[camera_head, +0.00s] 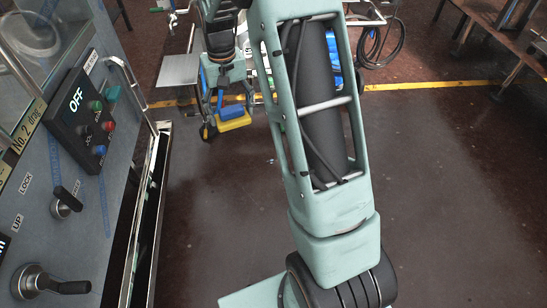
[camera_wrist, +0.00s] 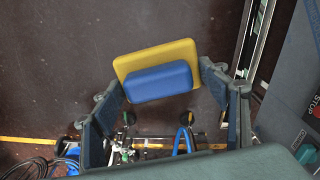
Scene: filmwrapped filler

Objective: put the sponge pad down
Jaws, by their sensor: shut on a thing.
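The sponge pad is a yellow block with a blue upper part. In the wrist view the sponge pad (camera_wrist: 128,66) lies between the two dark fingers of my gripper (camera_wrist: 160,85), which are shut on it. In the head view my gripper (camera_head: 219,112) hangs down, left of the big pale green arm link, with the sponge pad (camera_head: 234,124) at its fingertips. The pad appears held in the air above the dark floor. Part of my gripper hides its upper side in the head view.
A machine with a control panel (camera_head: 88,122), knobs and a metal rail stands along the left. A metal plate (camera_head: 178,70) and a cart-like frame with blue items (camera_head: 334,52) are behind my arm. Open floor (camera_head: 450,190) spreads right.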

